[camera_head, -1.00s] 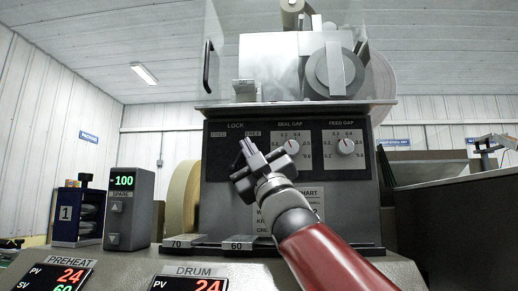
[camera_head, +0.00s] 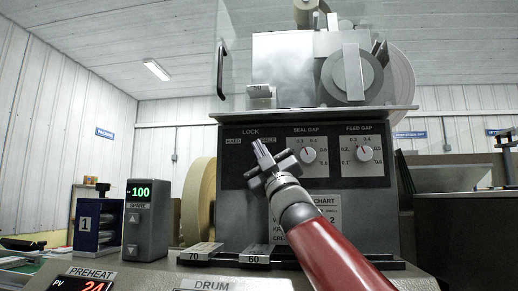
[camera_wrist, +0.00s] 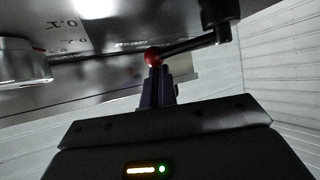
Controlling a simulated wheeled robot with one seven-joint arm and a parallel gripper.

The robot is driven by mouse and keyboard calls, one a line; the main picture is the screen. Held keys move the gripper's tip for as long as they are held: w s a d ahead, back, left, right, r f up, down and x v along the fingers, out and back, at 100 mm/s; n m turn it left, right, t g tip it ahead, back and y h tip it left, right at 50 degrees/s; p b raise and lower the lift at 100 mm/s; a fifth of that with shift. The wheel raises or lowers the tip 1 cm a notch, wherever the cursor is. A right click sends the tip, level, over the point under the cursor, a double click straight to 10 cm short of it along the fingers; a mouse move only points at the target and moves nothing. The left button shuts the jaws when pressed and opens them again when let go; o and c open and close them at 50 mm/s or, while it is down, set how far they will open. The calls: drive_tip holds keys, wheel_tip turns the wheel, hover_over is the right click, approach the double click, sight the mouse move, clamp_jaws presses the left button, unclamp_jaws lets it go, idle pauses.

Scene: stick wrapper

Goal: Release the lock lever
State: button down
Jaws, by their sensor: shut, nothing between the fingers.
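The lock lever shows in the wrist view as a dark rod (camera_wrist: 188,46) with a red ball end (camera_wrist: 152,58), running to a black hub (camera_wrist: 216,18) at upper right. My gripper's fingers (camera_wrist: 157,82) are shut and empty, with their tips right at the red ball; I cannot tell whether they touch it. In the head view my gripper (camera_head: 262,150) is in front of the machine's dark panel (camera_head: 235,180), just below the LOCK label (camera_head: 250,132), and hides the lever. The FIXED label (camera_head: 233,140) is left of the fingertips and FREE (camera_head: 269,139) is close by them.
The SEAL GAP knob (camera_head: 308,155) and FEED GAP knob (camera_head: 364,153) are on the panel to the right. A silver knob (camera_wrist: 22,62) is at left in the wrist view. A tan roll (camera_head: 200,200) and the SPARE display box (camera_head: 147,220) stand to the left.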

drive_tip(key=shift+w+d+f+b, duration=0.2)
drive_tip(key=shift+d+f+b, duration=0.3)
drive_tip(key=shift+d+f, duration=0.15)
wheel_tip(320, 180, up, 4)
drive_tip(key=s+a+p, duration=0.1)
drive_tip(key=s+a, duration=0.1)
drive_tip(key=s, duration=0.1)
drive_tip(key=a+f+b+v, duration=0.1)
drive_tip(key=b+v, duration=0.4)
drive_tip(key=v, duration=0.5)
drive_tip(key=shift+w+f, duration=0.15)
drive_tip(key=shift+w, duration=0.1)
drive_tip(key=shift+s, duration=0.1)
